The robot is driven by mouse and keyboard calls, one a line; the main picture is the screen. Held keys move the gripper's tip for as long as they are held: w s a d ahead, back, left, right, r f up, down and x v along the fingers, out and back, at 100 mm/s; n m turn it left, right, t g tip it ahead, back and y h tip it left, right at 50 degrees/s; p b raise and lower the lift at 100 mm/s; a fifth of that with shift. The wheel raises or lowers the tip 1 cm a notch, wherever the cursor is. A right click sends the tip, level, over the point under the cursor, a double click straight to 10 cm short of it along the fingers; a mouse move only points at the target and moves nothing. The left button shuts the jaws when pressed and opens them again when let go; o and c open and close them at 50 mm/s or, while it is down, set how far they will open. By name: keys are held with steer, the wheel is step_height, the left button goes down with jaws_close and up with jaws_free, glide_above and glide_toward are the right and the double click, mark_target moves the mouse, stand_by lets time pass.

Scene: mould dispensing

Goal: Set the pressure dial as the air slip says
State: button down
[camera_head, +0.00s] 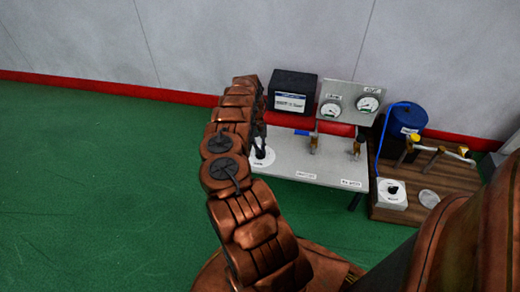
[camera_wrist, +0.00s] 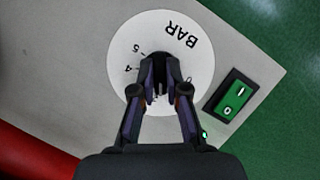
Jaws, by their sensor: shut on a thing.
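The pressure dial is a white disc (camera_head: 264,161) at the left end of the grey bench in the head view. In the wrist view the dial (camera_wrist: 200,62) shows the word BAR and the figures 5, 4 and 0. My gripper (camera_wrist: 160,90) is over the middle of the dial, shut on its dark knob. The fingers hide most of the knob and part of the scale, so I cannot tell its setting. I cannot identify the air slip for certain; a white label (camera_head: 290,102) on a black box has text too small to read.
A green rocker switch (camera_wrist: 230,98) sits beside the dial. The grey bench (camera_head: 285,160) carries brass valves, with two gauges (camera_head: 349,105) on a panel behind. At right, a wooden board (camera_head: 408,211) holds a blue canister (camera_head: 401,121) and a white block (camera_head: 391,201).

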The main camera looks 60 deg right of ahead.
steer(key=shift+m+t, duration=0.3)
steer(key=shift+m, duration=0.8)
steer(key=shift+y, duration=0.3)
steer(key=c, duration=1.2)
jaws_free()
steer(key=shift+r, duration=0.15)
steer(key=shift+v, duration=5.85)
